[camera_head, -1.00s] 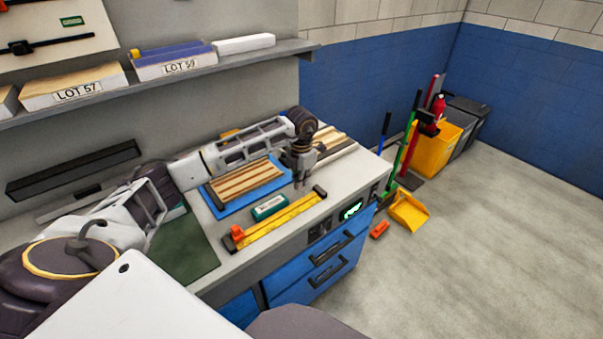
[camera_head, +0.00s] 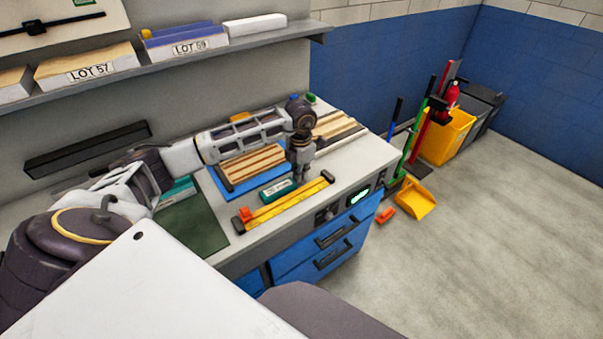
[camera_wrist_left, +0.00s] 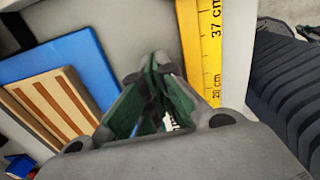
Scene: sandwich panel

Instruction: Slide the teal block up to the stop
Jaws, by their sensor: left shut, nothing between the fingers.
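The teal block (camera_head: 278,190) with a white label lies on the worktop beside a yellow ruler (camera_head: 290,203). The ruler has an orange piece (camera_head: 245,213) at its near left end and a black end piece (camera_head: 328,176) at its far right end; I cannot tell for certain which is the stop. My left gripper (camera_head: 297,179) points down just right of the block, its fingers shut and empty. In the left wrist view the fingers (camera_wrist_left: 154,72) meet beside the ruler (camera_wrist_left: 205,50); they hide most of the block. My right gripper is not in view.
A blue tray (camera_head: 222,185) with striped wooden strips lies behind the block. A dark green mat (camera_head: 200,225) is to the left. A shelf (camera_head: 190,62) runs along the wall above. Blue drawers (camera_head: 325,240) are below the worktop's front edge.

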